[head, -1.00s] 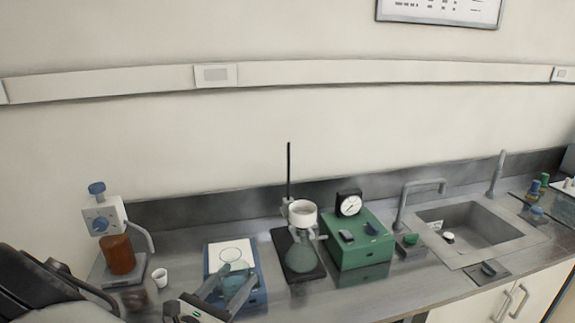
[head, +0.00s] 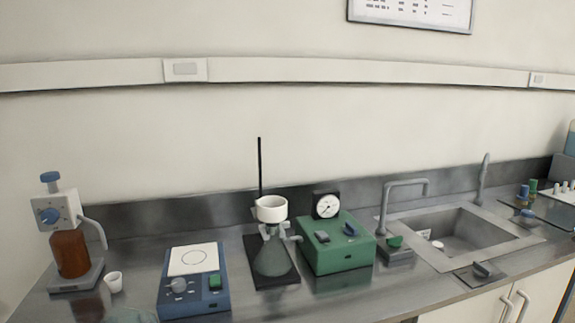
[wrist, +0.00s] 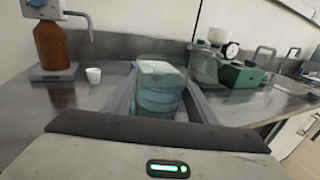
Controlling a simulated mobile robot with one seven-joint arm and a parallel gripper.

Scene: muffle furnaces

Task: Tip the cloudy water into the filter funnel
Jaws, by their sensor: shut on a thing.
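The filter funnel (head: 271,209) is a white cup on top of a conical flask (head: 271,257), held on a black stand in the middle of the counter. In the wrist view the funnel (wrist: 218,36) is at the upper right, beyond the fingers. My gripper (wrist: 158,98) is shut on a clear beaker (wrist: 160,92) holding bluish, cloudy water. The beaker looks roughly upright between the fingers. In the head view only a faint part of the beaker (head: 130,315) shows at the bottom left edge; my gripper is out of that picture.
A blue stirrer plate (head: 195,275) stands bare left of the flask. A brown dispenser bottle (head: 70,253) and a small white cup (head: 113,282) are further left. A green pump box (head: 336,243) with a gauge stands right of the flask, then the sink (head: 460,235).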

